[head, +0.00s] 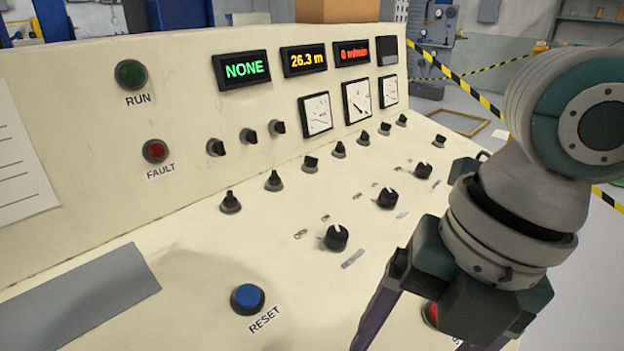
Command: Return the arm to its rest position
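My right arm comes in from the right edge, over the right part of the cream control console (330,200). My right gripper (428,325) points down at the lower right. Its two fingers are spread apart and nothing shows between them in its grasp; the fingertips run out of the bottom of the picture. A red button (430,314) on the console shows partly behind the gripper, its label mostly hidden. I cannot tell how far above the panel the gripper is. My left gripper is not in view.
A blue RESET button (247,299), several black knobs such as one (336,237) in the middle, and small switches stick up from the panel. A green RUN lamp (130,74) and red FAULT lamp (155,151) sit on its upright face. Striped tape (480,98) runs behind.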

